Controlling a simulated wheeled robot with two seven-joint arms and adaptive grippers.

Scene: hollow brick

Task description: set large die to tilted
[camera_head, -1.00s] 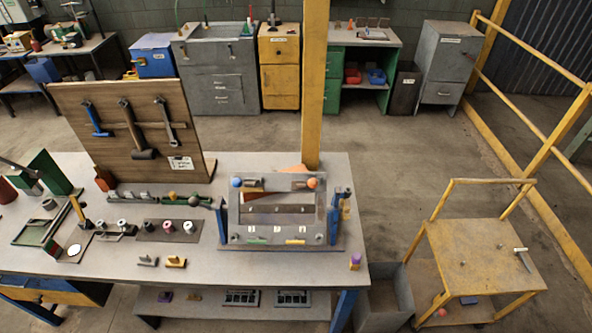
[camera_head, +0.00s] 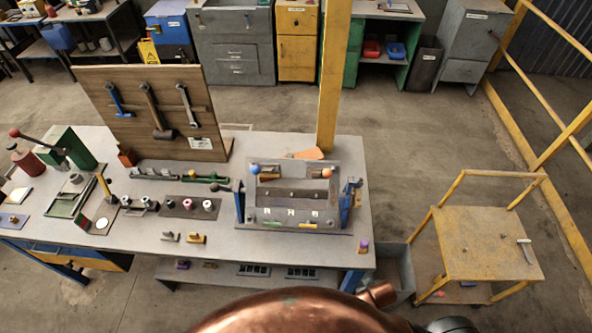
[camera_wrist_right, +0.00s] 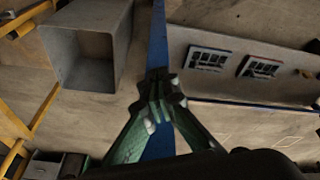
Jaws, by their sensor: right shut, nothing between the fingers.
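No part is clearly marked as the large die. The likeliest place is the grey bench fixture (camera_head: 293,221), which has a raised framed panel, a blue knob (camera_head: 255,169), an orange knob (camera_head: 326,173) and blue side posts. Its finer parts are too small to read, so I cannot tell a die's setting. My right gripper (camera_wrist_right: 158,84) is in the right wrist view, shut and empty, in front of a blue bench leg (camera_wrist_right: 158,35). It is low beside the bench, away from the fixture. My left gripper is not in view.
A copper-coloured rounded part of mine (camera_head: 290,314) covers the bottom of the head view. A grey open bin (camera_wrist_right: 84,45) stands beside the bench leg. A yellow cart (camera_head: 487,245) is to the right.

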